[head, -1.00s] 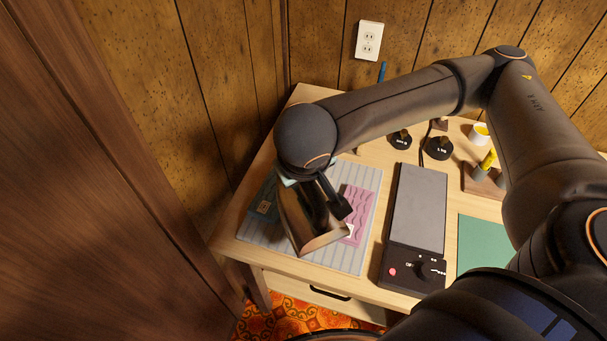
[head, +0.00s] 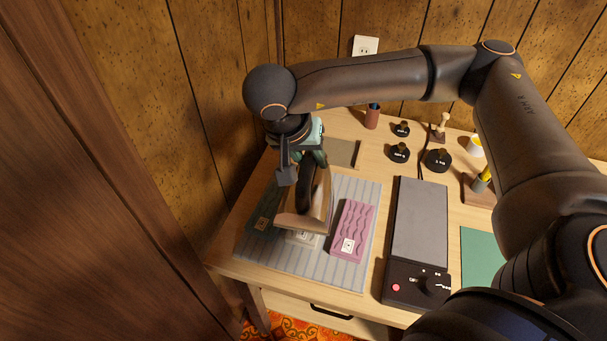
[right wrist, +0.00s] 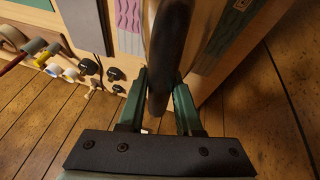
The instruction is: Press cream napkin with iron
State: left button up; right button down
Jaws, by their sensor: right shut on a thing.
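The iron (head: 302,212), with a shiny sole body and a dark handle, stands over the left-middle of the striped mat (head: 290,260). My right gripper (right wrist: 160,100) is shut on the iron's dark handle (right wrist: 166,60). The cream napkin (head: 303,240) shows only as a pale edge with a small label beneath the iron's near end; the rest is hidden. I cannot tell whether the iron touches it. My left gripper is not in view.
A pink wavy-patterned napkin (head: 353,230) lies right of the iron, and a dark teal one (head: 262,222) lies left. A grey-topped box (head: 420,220) with a knob and a red light stands right of the mat. Several black weights (head: 437,160) stand behind.

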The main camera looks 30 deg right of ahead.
jog(key=shift+w+d+r+m, duration=0.2)
jog(key=shift+d+m, duration=0.15)
jog(key=shift+m, duration=0.15)
jog(key=shift+f+b, duration=0.6)
jog(key=shift+f, duration=0.1)
notch_tip(320, 180, down, 3)
jog(key=shift+f+b, duration=0.2)
jog(key=shift+b, duration=0.9)
jog(key=shift+f+b, duration=0.3)
jog(key=shift+f, duration=0.2)
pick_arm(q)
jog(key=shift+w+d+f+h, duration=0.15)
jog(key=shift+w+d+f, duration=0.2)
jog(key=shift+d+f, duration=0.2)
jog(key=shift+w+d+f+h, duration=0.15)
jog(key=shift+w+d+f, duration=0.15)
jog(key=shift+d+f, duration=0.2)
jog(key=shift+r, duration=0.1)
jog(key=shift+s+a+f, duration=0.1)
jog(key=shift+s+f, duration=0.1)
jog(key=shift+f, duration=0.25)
pick_arm(e)
jog(key=shift+f, duration=0.2)
pick_arm(q)
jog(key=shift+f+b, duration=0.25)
jog(key=shift+b, duration=0.2)
pick_arm(e)
jog(key=shift+f, duration=0.35)
jog(key=shift+f, duration=0.1)
